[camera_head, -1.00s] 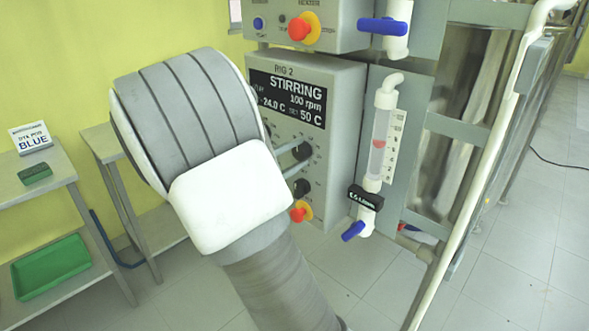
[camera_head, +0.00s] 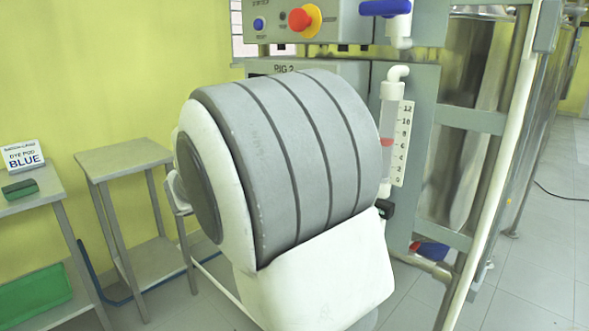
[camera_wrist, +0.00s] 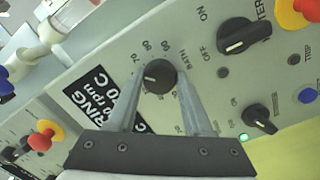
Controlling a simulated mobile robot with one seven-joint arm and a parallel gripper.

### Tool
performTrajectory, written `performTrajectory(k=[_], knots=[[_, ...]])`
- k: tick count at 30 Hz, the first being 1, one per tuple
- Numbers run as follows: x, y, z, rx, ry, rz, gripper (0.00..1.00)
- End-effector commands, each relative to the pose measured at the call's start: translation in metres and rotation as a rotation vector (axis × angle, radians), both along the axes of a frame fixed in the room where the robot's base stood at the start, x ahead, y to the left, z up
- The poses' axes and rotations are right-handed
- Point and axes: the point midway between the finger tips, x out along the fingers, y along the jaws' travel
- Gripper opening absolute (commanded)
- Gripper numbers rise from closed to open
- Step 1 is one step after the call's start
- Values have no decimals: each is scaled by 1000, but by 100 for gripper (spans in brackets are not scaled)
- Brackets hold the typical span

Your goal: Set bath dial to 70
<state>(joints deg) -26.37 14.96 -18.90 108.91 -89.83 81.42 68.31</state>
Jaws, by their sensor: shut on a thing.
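The bath dial (camera_wrist: 160,77) is a round black knob on a grey panel, in the middle of the wrist view. The numbers 70, 80 and 90 show around it, and the word BATH is beside it. A pale mark on the knob faces left, roughly towards the left finger; its exact reading is unclear. My gripper (camera_wrist: 159,82) is shut on the dial, one finger on each side. In the head view my arm hides the dial, display and gripper.
A larger black knob (camera_wrist: 244,36) marked ON and OFF and another black knob (camera_wrist: 259,121) sit close to the right finger. A small table (camera_head: 122,157) and a dye pod sign (camera_head: 23,156) are at left.

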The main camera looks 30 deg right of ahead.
Motion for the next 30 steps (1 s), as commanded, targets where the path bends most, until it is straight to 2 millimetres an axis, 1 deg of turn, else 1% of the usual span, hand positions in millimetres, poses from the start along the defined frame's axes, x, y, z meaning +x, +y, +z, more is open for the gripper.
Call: performTrajectory(k=[6,12,28,29,30], knots=[[0,1,-1,43,-113,0,0],[0,0,0,64,-170,0,0],[0,0,0,72,-193,-1,0],[0,0,0,72,-193,-1,52],[0,0,0,72,-193,-1,60]])
